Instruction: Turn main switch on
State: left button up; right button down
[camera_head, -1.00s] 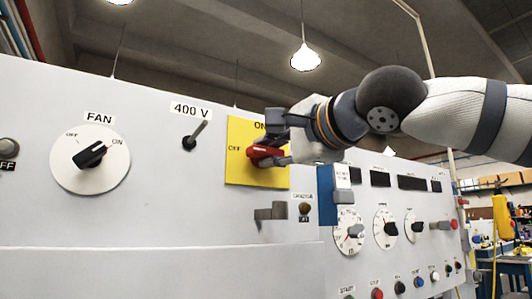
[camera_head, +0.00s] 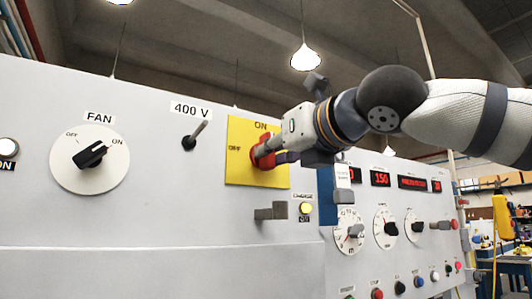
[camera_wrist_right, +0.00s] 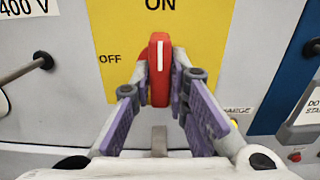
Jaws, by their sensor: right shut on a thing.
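The main switch is a red rotary handle (camera_head: 264,153) on a yellow plate (camera_head: 240,170) marked ON at the top and OFF at the left. In the right wrist view the red handle (camera_wrist_right: 160,70) stands upright, its white line pointing up at ON. My right gripper (camera_head: 272,150) is at the handle, and its purple-padded fingers (camera_wrist_right: 158,88) are shut on it from both sides. The gripper hides part of the handle in the head view. My left gripper is not in view.
Left of the plate are a 400 V lever (camera_head: 190,142) and a FAN knob (camera_head: 90,155). A grey bracket (camera_head: 270,212) juts out below the plate. Red displays (camera_head: 381,179) are lit at the right, as are a yellow CHARGE lamp (camera_head: 306,208) and a white lamp (camera_head: 8,148).

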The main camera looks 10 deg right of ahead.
jog(key=c, duration=1.6)
grip_release()
jog(key=shift+o, duration=0.2)
jog(key=v, duration=0.7)
